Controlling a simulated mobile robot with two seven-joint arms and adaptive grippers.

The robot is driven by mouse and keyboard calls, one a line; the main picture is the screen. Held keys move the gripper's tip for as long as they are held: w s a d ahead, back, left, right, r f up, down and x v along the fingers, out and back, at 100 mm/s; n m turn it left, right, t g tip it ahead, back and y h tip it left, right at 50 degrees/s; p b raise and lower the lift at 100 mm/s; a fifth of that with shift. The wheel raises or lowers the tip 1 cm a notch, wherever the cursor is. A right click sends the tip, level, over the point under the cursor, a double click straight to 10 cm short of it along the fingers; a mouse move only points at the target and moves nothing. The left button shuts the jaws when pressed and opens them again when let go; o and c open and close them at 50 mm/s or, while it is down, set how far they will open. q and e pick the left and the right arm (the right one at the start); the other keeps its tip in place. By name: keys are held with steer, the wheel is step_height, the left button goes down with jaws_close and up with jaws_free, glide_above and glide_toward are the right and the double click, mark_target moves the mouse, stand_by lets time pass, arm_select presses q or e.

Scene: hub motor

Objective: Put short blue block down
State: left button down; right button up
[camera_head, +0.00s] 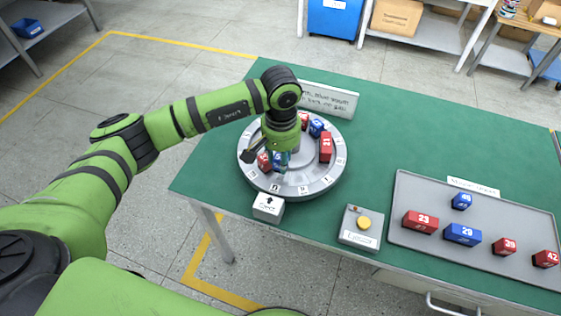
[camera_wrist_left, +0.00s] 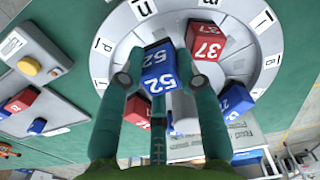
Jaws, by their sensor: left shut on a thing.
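My left gripper (camera_head: 279,166) is over the front of a grey round turntable (camera_head: 300,184). In the left wrist view the gripper (camera_wrist_left: 161,81) is shut on a blue block (camera_wrist_left: 158,68) marked 52, with a fingertip on each side. The block also shows, mostly hidden by the gripper, in the head view. It is at the turntable's surface or just above it; I cannot tell whether it touches. A red block (camera_wrist_left: 207,40) marked 37 stands beside it, apart from it. My right gripper is not in view.
Other red and blue blocks stand on the turntable, including a red one (camera_head: 326,147) and a blue one (camera_head: 317,128). A white arrow marker (camera_head: 268,207) and a yellow button box (camera_head: 360,228) are at the front edge. A grey tray (camera_head: 411,190) holds several blocks.

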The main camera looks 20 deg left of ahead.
arm_select(q)
step_height(320, 180, down, 4)
steer(key=shift+r+p, duration=0.1)
steer(key=shift+p, duration=0.65)
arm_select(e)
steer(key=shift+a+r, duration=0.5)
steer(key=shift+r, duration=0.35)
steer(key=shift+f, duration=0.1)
arm_select(q)
steer(key=shift+f+b, duration=0.2)
steer(key=shift+b, duration=0.1)
steer(key=c, duration=1.1)
jaws_free()
steer(key=shift+c, duration=0.2)
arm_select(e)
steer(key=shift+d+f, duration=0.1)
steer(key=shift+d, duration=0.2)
